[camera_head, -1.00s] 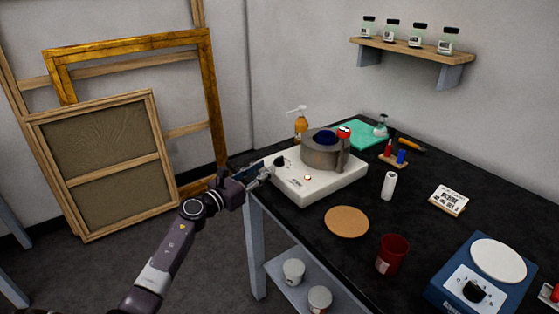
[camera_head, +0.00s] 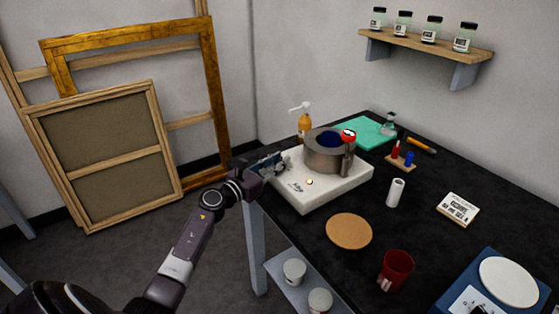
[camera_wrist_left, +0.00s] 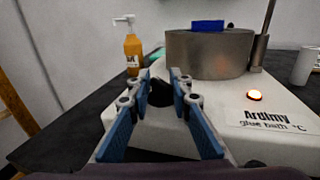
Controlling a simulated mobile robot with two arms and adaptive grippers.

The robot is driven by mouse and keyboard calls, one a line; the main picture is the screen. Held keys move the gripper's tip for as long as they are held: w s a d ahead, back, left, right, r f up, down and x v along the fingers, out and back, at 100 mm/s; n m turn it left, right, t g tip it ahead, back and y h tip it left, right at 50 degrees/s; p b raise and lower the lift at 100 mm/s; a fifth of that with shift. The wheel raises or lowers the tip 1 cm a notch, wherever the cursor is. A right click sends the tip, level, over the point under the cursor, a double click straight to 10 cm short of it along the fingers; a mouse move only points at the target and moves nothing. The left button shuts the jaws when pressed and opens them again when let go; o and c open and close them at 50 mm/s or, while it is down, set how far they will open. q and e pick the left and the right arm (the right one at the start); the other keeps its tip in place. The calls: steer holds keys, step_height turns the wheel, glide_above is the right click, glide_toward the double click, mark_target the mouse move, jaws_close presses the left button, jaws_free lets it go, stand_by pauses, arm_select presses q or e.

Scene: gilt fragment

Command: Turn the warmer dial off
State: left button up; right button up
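The warmer (camera_head: 325,190) is a white box on the black table, with a grey metal pot (camera_head: 322,155) on top. In the left wrist view the warmer (camera_wrist_left: 200,118) is labelled as a glue bath, and its round indicator light (camera_wrist_left: 254,95) glows orange. Its black dial (camera_wrist_left: 160,94) shows between my left fingers, partly hidden by them. My left gripper (camera_wrist_left: 161,75) is open, one blue-padded finger on either side of the dial; contact cannot be told. In the head view my left gripper (camera_head: 276,161) is at the warmer's left side and covers the dial. My right gripper is not in view.
An orange pump bottle (camera_head: 304,124) stands behind the warmer. A red-topped rod (camera_head: 348,140) stands at the pot. A cork disc (camera_head: 349,231), white cylinder (camera_head: 395,192) and red cup (camera_head: 396,269) are in front and right. A blue device (camera_head: 460,288) with a white plate is at lower right.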

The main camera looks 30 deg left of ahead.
arm_select(q)
jaws_close()
steer(key=shift+d+r+y+p, duration=0.1)
steer(key=shift+r+y+p, duration=0.15)
steer(key=shift+p, duration=0.35)
steer(key=n+y+p, duration=0.3)
steer(key=y+p, duration=0.2)
steer(key=shift+d+r, duration=0.1)
steer(key=shift+r, duration=0.05)
steer(key=shift+n+y+p, duration=0.45)
steer(key=shift+n+y, duration=0.35)
steer(key=shift+y, duration=0.05)
steer(key=shift+w+n+g+y+p, duration=0.1)
steer(key=shift+n+g+y+p, duration=0.25)
steer(key=shift+n+y, duration=0.35)
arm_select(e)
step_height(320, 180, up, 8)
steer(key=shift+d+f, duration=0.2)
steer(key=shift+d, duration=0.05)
arm_select(q)
steer(key=shift+y, duration=0.4)
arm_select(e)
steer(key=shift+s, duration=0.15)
